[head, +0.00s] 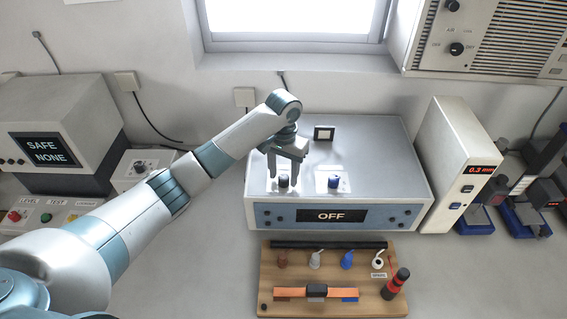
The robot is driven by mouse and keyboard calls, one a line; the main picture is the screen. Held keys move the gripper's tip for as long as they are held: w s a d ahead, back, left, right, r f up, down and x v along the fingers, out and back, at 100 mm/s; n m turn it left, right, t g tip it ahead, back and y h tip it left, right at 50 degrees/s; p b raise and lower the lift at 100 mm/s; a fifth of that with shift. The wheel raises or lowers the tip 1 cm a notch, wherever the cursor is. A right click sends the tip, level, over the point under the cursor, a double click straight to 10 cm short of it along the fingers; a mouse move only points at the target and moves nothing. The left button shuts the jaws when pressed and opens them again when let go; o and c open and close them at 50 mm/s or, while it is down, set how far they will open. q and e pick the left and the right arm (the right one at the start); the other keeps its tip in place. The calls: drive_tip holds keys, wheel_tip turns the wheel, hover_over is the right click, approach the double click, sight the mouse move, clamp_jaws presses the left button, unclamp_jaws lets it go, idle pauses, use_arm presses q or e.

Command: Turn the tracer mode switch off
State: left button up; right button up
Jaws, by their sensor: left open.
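A grey box (390,165) with a blue front stands on the bench, and its front display (331,216) reads OFF. On its top are a dark knob (283,181) on a white plate and a blue knob (334,184) on another white plate. I cannot read which of them is the tracer mode switch. My left gripper (283,172) points down over the dark knob with its fingers open, one on each side of it in the picture. I cannot tell whether they touch it. My right gripper is out of view.
A small black-framed piece (324,133) stands behind the knobs. A wooden board (268,285) with cable samples lies in front. A white unit (442,165) reading 0.3 mm stands to the right. A monitor (45,149) reading SAFE NONE is at left.

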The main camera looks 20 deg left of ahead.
sight(284, 177)
use_arm(q)
wheel_tip(284, 177, up, 6)
drive_tip(key=shift+f+b, duration=0.15)
drive_tip(key=shift+b, duration=1.1)
wheel_tip(284, 177, up, 12)
drive_tip(key=shift+f, duration=0.15)
